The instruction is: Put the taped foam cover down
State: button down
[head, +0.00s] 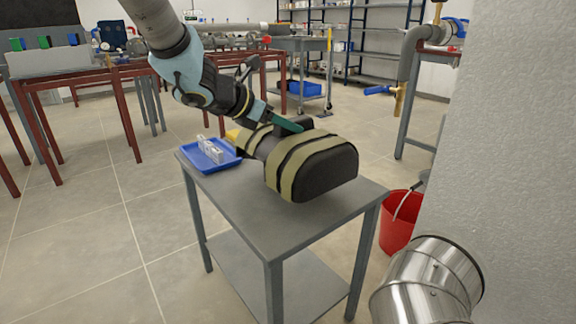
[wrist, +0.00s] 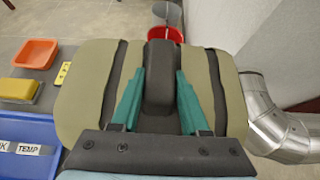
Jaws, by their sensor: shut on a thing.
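The taped foam cover (head: 318,170) is a dark, rounded block with tan tape bands around it. In the head view it is over the grey table (head: 250,208), near its right part. I cannot tell whether it touches the tabletop. My gripper (head: 290,124) comes in from the upper left and is shut on the cover. In the wrist view the teal fingers of my gripper (wrist: 159,88) lie either side of a dark raised ridge on the cover (wrist: 84,85). The cover hides the table beneath it.
A blue tray (head: 206,160) with labelled white pieces sits at the table's left end. An orange bin (wrist: 36,53) and a yellow block (wrist: 19,89) show in the wrist view. A red bucket (head: 398,232) and a shiny metal pipe (head: 428,285) stand right of the table.

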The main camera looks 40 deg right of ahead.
jog(key=shift+f+b, duration=0.7)
jog(key=shift+f, duration=2.1)
jog(key=shift+f, duration=0.1)
jog(key=shift+c, duration=2)
grip_release()
